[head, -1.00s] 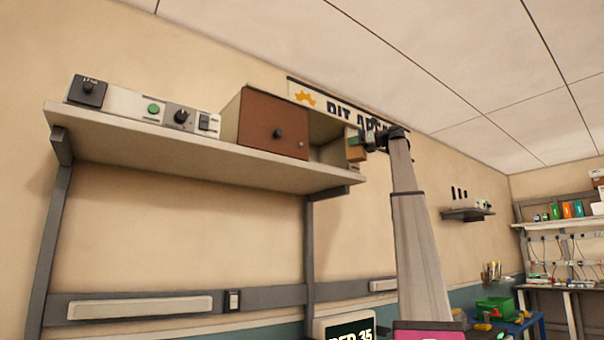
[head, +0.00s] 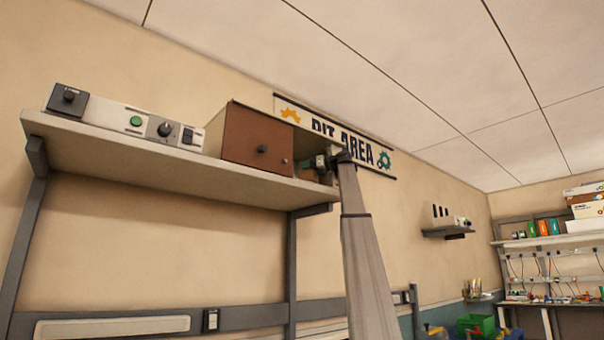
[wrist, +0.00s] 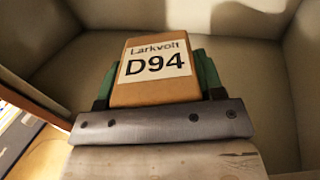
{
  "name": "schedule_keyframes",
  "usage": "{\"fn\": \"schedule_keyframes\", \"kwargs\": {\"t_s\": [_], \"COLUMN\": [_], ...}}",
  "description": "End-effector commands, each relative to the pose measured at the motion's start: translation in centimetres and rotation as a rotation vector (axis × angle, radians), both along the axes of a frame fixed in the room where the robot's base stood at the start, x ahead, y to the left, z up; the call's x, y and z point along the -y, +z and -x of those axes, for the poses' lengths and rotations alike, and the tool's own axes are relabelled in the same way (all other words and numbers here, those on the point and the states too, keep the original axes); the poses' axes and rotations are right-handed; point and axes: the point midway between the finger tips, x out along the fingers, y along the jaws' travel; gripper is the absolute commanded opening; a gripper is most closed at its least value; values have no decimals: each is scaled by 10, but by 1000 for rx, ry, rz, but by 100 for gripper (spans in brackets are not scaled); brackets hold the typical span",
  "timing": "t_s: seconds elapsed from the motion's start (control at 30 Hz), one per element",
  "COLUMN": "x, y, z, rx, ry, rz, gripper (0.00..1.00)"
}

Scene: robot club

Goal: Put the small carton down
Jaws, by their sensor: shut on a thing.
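The small carton (wrist: 153,86) is brown with a white label reading "Larkvolt D94" in the wrist view. My gripper (wrist: 154,82) is shut on it, with a green finger pad on each side. The carton and gripper are inside an open, pale compartment (wrist: 258,65) of the cabinet. In the head view my gripper (head: 326,162) is at the right end of the cabinet (head: 222,128) on the wall shelf. The carton is mostly hidden there. I cannot tell whether it touches the compartment floor.
The cabinet's brown door (head: 258,139) with a dark knob is left of my gripper. A control panel (head: 135,120) with a green button stands farther left on the shelf (head: 150,165). Compartment walls are close around the carton. A "PIT AREA" sign (head: 355,146) hangs behind.

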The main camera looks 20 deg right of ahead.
Motion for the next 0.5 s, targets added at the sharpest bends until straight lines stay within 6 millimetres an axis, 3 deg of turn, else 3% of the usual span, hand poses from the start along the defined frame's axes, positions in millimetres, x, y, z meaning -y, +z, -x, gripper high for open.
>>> {"fn": "schedule_keyframes", "kwargs": {"t_s": [0.23, 0.33, 0.5], "x": [-26, -24, -24], "y": [1, -14, -15], "z": [-27, -23, -24], "rx": [1, 0, 1], "ry": [2, 0, 1], "rz": [-1, -1, -1], "gripper": [32, 32, 32]}}
